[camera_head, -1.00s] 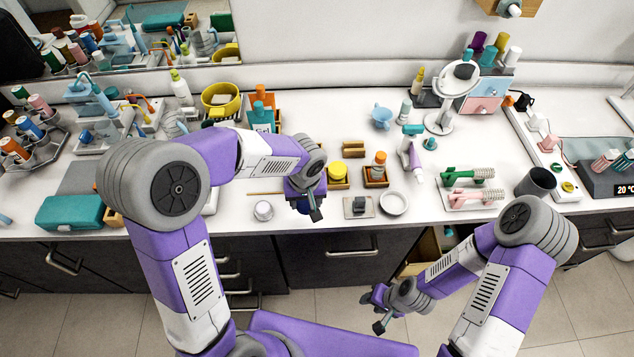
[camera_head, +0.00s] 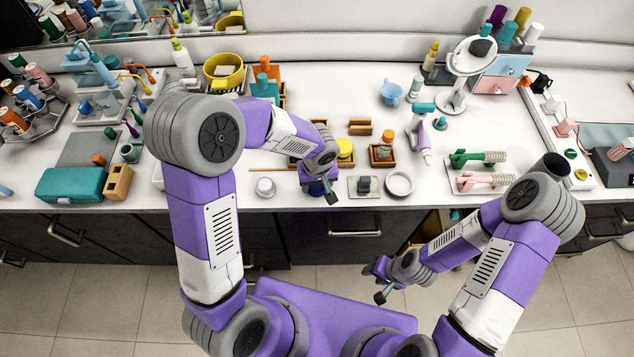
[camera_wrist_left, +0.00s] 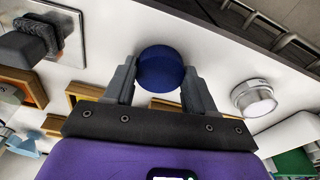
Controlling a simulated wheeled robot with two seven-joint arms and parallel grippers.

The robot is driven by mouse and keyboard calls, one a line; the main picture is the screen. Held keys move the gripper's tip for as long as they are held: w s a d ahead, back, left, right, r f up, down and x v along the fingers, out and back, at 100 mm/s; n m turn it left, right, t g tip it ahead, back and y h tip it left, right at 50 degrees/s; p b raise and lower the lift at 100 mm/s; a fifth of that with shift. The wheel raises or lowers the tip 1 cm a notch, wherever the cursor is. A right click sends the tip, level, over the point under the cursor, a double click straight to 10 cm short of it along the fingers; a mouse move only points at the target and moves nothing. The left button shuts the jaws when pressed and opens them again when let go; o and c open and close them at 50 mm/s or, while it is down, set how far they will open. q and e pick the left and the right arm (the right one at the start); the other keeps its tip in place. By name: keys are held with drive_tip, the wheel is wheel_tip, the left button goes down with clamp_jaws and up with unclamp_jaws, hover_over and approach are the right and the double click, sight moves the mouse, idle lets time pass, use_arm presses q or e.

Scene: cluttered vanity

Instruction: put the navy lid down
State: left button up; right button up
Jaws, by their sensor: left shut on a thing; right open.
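The navy lid (camera_wrist_left: 160,68) is a round dark blue disc held between the two fingers of my left gripper (camera_wrist_left: 160,85) in the left wrist view. In the head view the left gripper (camera_head: 326,193) is over the front edge of the white counter (camera_head: 225,195), and the lid (camera_head: 316,188) is partly hidden by it. I cannot tell whether the lid touches the counter. My right gripper (camera_head: 378,283) is open and empty, low in front of the cabinets.
A small silver-rimmed jar (camera_head: 265,187) stands left of the left gripper. A grey plate with a dark block (camera_head: 364,185) and a round white dish (camera_head: 399,184) are to its right. Wooden trays, one with an orange-capped bottle (camera_head: 384,145), sit behind. Bare counter lies between the jar and gripper.

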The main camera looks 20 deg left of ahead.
sight(318, 190)
use_arm(q)
drive_tip(key=shift+r, duration=0.1)
drive_tip(key=o, duration=1.2)
drive_tip(key=shift+c, duration=0.2)
drive_tip(key=shift+r, duration=0.3)
wheel_tip(318, 190, up, 11)
drive_tip(key=s+p, duration=0.1)
drive_tip(key=p, duration=0.1)
drive_tip(key=shift+s+d+r, duration=0.2)
drive_tip(key=shift+d, duration=0.1)
drive_tip(key=shift+f, duration=0.1)
